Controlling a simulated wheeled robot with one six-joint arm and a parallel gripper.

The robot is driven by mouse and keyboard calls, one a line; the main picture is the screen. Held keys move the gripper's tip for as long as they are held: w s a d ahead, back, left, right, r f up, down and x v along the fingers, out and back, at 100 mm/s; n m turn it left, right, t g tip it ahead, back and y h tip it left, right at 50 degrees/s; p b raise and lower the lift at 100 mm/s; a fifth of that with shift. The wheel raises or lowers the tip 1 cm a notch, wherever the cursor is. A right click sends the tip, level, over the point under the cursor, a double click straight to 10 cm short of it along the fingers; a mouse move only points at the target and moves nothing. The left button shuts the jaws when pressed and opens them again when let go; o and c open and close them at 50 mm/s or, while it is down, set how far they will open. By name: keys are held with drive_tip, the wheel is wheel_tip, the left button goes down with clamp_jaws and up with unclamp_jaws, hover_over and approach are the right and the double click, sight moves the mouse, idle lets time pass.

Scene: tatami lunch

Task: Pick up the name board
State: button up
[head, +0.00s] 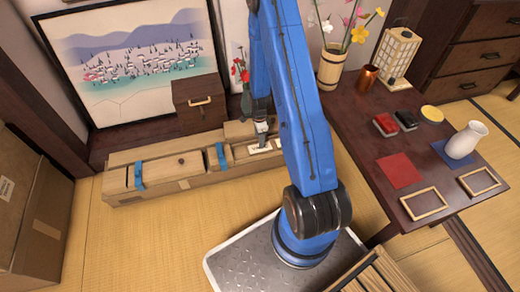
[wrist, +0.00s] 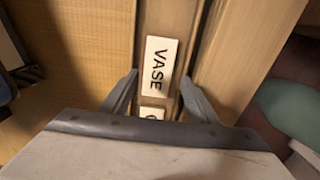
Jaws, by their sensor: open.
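A white name board (wrist: 160,66) with the black word "VASE" lies on a wooden surface in the wrist view. A second white piece (wrist: 152,113) with part of a black letter shows just below it, mostly hidden by my gripper body. My gripper (wrist: 159,78) is open, its two fingers on either side of the lower part of the VASE board; I cannot tell their height above it. In the head view, my gripper (head: 262,128) points down over a long wooden box (head: 180,190), with small white labels (head: 260,148) below it.
Blue straps cross the wooden box. A dark case (head: 200,103) stands behind it, before a framed painting (head: 130,60). At right, a low dark table (head: 375,140) holds a white vase (head: 466,139), frames and a lamp. Tatami (head: 140,245) is clear at front left.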

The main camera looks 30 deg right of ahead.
sight(254, 150)
drive_tip(key=shift+s+f, duration=0.2)
drive_tip(key=shift+f, duration=2.85)
drive_tip(key=c, duration=0.8)
